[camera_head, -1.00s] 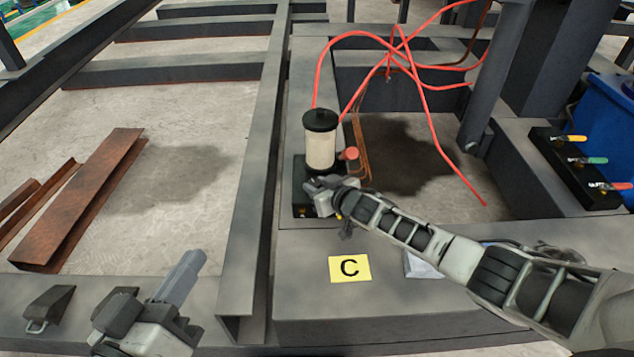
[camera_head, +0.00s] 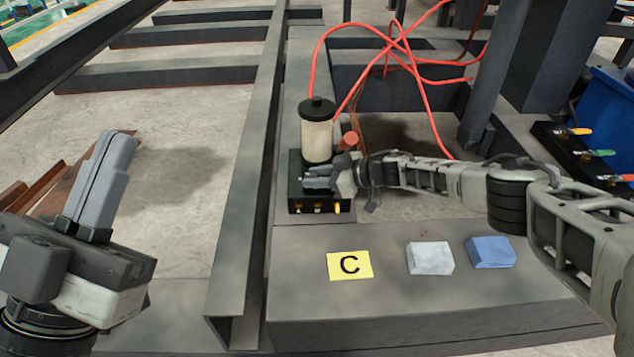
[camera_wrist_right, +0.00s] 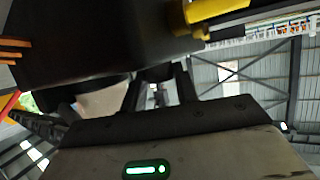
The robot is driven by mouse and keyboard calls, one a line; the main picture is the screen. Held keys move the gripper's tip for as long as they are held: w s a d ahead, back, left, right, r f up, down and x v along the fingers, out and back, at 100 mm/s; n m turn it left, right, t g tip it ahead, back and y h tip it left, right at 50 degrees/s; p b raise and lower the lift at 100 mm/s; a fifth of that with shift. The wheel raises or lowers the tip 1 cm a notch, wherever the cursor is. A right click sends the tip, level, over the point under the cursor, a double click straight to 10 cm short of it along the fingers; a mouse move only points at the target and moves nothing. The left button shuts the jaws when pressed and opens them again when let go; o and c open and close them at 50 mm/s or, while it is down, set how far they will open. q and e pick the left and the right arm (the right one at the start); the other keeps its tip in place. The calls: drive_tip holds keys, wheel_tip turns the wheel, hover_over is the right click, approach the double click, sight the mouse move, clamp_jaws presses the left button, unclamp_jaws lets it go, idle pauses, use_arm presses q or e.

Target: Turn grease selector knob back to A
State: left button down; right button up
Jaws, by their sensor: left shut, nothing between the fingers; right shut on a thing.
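The grease pump has a cream reservoir (camera_head: 316,137) with a black lid, on a black base box (camera_head: 297,193). Small labels and a yellow part (camera_head: 338,208) show along the box's lower front edge; the yellow part also shows in the right wrist view (camera_wrist_right: 210,12). My right gripper (camera_head: 318,180) is at the box's front, shut on what seems to be the selector knob. The fingers hide the knob, and I cannot read its setting. In the right wrist view the fingers (camera_wrist_right: 160,88) reach up to the dark box. My left gripper (camera_head: 105,180) is shut and empty, well left of the pump.
A yellow card marked C (camera_head: 349,265), a white block (camera_head: 430,258) and a blue block (camera_head: 491,252) lie on the front beam. Red hoses (camera_head: 318,70) loop above the pump. A valve block with coloured handles (camera_head: 574,150) stands at the right.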

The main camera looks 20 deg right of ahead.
use_arm(q)
drive_tip(key=shift+s+r+m+h, duration=0.2)
drive_tip(key=shift+r+m+h, duration=0.05)
drive_tip(key=shift+m+h, duration=0.25)
use_arm(e)
drive_tip(key=shift+w+d, duration=0.1)
drive_tip(key=o, duration=1)
drive_tip(key=shift+c, duration=0.2)
use_arm(q)
drive_tip(key=shift+r, duration=0.1)
